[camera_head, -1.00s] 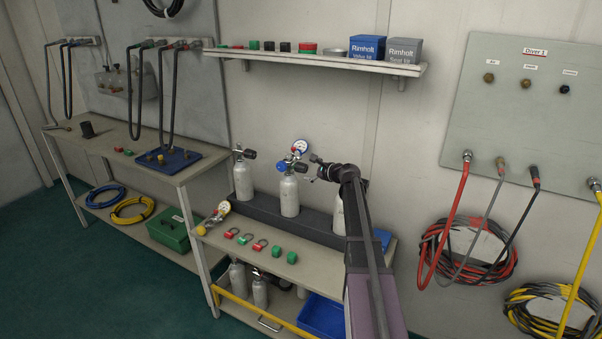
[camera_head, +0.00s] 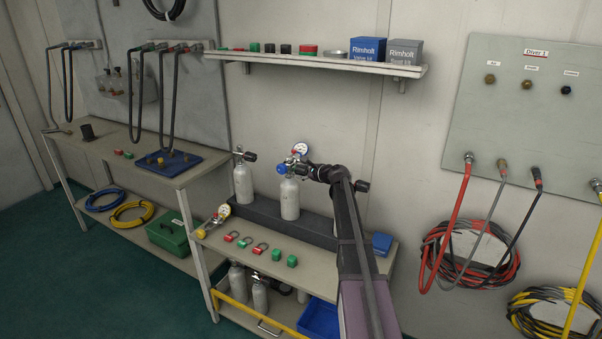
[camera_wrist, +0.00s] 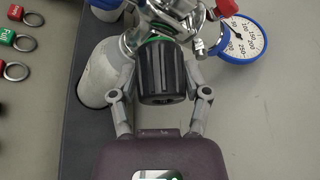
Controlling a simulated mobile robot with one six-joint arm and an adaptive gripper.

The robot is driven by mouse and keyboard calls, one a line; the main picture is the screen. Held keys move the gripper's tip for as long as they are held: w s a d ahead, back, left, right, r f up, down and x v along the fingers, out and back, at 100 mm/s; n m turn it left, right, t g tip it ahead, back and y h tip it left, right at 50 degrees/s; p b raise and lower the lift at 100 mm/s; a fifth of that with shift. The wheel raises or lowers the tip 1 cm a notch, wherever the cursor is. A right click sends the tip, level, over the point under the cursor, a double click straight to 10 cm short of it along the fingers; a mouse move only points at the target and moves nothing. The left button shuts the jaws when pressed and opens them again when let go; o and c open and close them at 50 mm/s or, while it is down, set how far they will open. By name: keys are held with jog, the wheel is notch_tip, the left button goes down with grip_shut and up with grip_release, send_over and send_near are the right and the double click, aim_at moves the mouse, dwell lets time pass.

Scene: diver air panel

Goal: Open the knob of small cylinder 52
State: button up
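Small grey cylinders stand in a dark rack (camera_head: 262,220) on the bench; no number is readable, so I cannot tell which is 52. The middle cylinder (camera_head: 290,199) carries a valve with a blue fitting and a round gauge (camera_head: 300,149). My gripper (camera_head: 310,172) is at the right side of that valve. In the wrist view, the black ribbed knob (camera_wrist: 161,72) lies between the two fingers of my gripper (camera_wrist: 162,80). The fingers look spread, one on each side, with narrow gaps beside the knob. Fingertip contact is hidden. The cylinder body (camera_wrist: 100,72) and blue-rimmed gauge (camera_wrist: 240,38) also show.
The left cylinder (camera_head: 243,184) stands close by. The right cylinder is mostly behind my arm, its black knob (camera_head: 362,186) showing. A shelf (camera_head: 310,62) hangs above.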

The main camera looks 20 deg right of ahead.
jog(key=c, duration=0.4)
jog(key=shift+s+a, duration=0.1)
jog(key=shift+a, duration=0.15)
jog(key=shift+d, duration=0.25)
jog(key=shift+n+b, duration=0.4)
jog(key=shift+n, duration=0.1)
jog(key=shift+f+n+t+h+b, duration=0.15)
jog(key=shift+n+t+h+b, duration=0.25)
jog(key=shift+n+t+b, duration=1.4)
jog(key=shift+n+b, duration=0.55)
jog(key=shift+n, duration=0.65)
